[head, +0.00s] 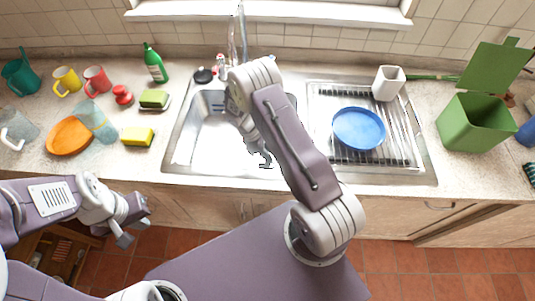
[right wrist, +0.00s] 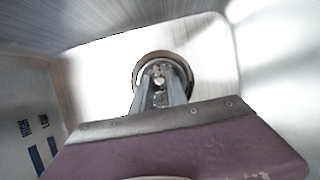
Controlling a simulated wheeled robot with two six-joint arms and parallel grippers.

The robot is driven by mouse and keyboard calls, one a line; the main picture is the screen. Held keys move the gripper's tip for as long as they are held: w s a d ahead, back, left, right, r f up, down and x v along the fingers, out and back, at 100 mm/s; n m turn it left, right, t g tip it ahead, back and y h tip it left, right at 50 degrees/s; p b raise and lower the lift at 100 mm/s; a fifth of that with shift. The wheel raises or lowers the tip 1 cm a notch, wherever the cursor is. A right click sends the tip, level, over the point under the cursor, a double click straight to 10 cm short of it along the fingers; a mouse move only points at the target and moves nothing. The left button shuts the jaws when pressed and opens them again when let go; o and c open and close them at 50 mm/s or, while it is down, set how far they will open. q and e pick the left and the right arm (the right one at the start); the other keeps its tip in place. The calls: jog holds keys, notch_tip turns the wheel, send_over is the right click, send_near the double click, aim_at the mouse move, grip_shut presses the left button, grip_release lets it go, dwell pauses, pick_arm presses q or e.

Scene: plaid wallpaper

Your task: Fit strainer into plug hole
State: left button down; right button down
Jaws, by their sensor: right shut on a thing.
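The sink (head: 205,142) is a steel basin in the middle of the counter, left of its ribbed drainboard. My right gripper (head: 265,160) reaches down into the basin. In the right wrist view its two fingers (right wrist: 160,88) are close together, shut on the small metal strainer (right wrist: 158,71). The strainer is over or in the round plug hole, whose rim (right wrist: 186,64) shows around it. I cannot tell whether it is seated. The fingers hide part of both. My left gripper (head: 132,232) is open and empty, low in front of the counter.
A blue plate (head: 359,128) and a white cup (head: 388,82) stand on the drainboard. The faucet (head: 237,40) rises behind the basin. Sponges, mugs and a green bottle (head: 155,64) are on the left counter. A green bin (head: 473,122) stands at right. Basin walls surround my right gripper.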

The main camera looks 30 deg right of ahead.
jog(key=shift+w+d+f, duration=0.1)
jog(key=shift+f, duration=0.25)
jog(key=shift+f, duration=0.1)
jog(key=shift+f, duration=0.1)
jog(key=c, duration=1.3)
grip_release()
